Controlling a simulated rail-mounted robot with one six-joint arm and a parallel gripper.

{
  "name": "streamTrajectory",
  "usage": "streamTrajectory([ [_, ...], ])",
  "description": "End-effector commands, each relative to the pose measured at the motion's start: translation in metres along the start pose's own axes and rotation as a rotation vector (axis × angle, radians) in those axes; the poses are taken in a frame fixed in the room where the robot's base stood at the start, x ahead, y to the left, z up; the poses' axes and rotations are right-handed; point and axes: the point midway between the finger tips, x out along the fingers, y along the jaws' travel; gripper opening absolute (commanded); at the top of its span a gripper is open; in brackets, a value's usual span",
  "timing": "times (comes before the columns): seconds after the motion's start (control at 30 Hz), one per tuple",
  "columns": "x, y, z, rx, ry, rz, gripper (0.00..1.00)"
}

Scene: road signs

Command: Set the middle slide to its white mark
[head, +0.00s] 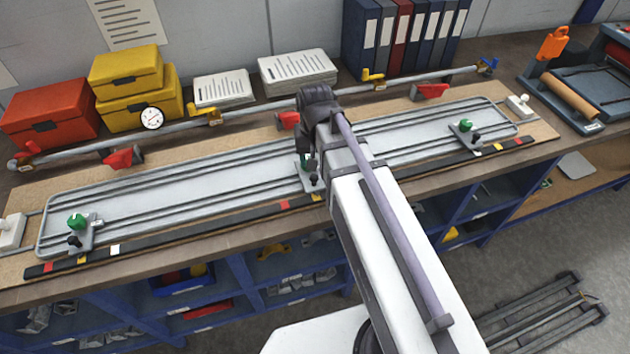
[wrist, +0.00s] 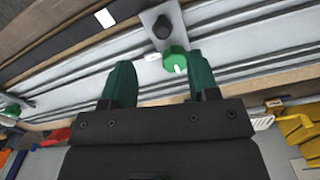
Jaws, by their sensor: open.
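The middle slide (head: 312,187) is a small grey plate on the long grey track, partly hidden by my arm in the head view. In the wrist view its plate (wrist: 165,17) carries a black knob (wrist: 161,27) and a green knob (wrist: 175,60) with a white line. My gripper (wrist: 161,72) is open, its two dark green fingers either side of the green knob in the picture, the right one closer. Whether they reach down around it I cannot tell. A white mark (wrist: 105,17) shows on the black strip, left of the slide in the wrist view; my arm hides it in the head view.
A left slide (head: 78,232) and a right slide (head: 466,133) sit on the same track. The black strip (head: 180,236) also bears red and yellow marks. Behind runs a pipe (head: 260,106) with red and yellow clamps; boxes and binders stand further back.

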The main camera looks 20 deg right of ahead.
Motion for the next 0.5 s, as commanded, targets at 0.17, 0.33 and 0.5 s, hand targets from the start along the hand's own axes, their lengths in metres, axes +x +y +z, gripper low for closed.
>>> streamTrajectory([
  [0.17,0.053,0.000,0.000,-0.001,0.000,0.000,0.55],
  [0.33,0.087,0.000,0.000,-0.001,0.000,0.000,0.55],
  [0.5,0.095,0.000,0.000,-0.002,0.000,0.000,0.55],
])
